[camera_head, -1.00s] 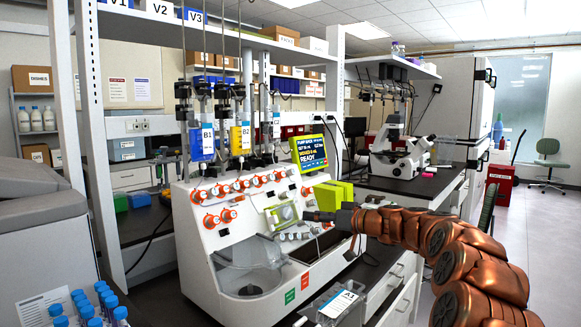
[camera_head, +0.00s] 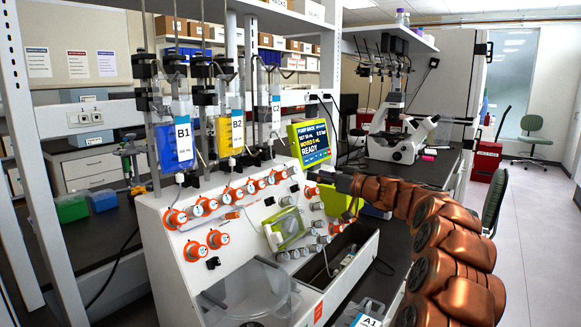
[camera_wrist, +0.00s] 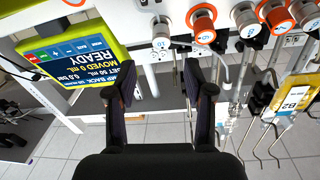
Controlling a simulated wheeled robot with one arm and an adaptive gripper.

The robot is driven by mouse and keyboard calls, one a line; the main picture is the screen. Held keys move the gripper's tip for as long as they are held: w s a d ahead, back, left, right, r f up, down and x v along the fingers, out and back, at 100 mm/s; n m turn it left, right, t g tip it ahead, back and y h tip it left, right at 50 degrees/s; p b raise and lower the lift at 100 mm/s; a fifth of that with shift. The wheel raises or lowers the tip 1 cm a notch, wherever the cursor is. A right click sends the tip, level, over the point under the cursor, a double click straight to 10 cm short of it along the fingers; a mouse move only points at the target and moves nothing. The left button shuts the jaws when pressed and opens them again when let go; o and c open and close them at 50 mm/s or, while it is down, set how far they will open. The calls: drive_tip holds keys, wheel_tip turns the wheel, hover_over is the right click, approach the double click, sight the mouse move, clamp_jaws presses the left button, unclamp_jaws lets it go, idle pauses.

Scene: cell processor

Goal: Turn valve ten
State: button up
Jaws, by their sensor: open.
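The white cell processor (camera_head: 170,245) has a sloped front panel with a row of orange-ringed valve knobs (camera_head: 232,194) and several grey knobs lower right. In the wrist view, a grey-white knob (camera_wrist: 161,31) with a small label that seems to read 10 upside down sits ahead of my gripper (camera_wrist: 160,82), roughly centred between the fingers. An orange-ringed knob (camera_wrist: 203,22) is just right of it. My gripper is open and empty, with the knob apparently beyond its fingertips. In the head view my gripper (camera_head: 314,177) is at the panel's upper right, below the display; its fingers are small there.
The yellow-green framed display (camera_head: 311,143), reading READY, is close above my gripper and left of it in the wrist view (camera_wrist: 75,62). Hanging bags B1 (camera_head: 182,135) and B2 (camera_head: 237,130) and rods stand behind the knobs. A microscope (camera_head: 400,140) is on the back bench.

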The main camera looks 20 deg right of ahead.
sight(296, 170)
drive_tip(key=p+x, duration=0.2)
drive_tip(key=x, duration=0.4)
drive_tip(key=shift+w+a+r, duration=0.1)
drive_tip(key=shift+a+r, duration=0.05)
drive_tip(key=shift+a, duration=0.05)
drive_tip(key=shift+p+x, duration=0.35)
drive_tip(key=shift+x, duration=0.5)
clamp_jaws()
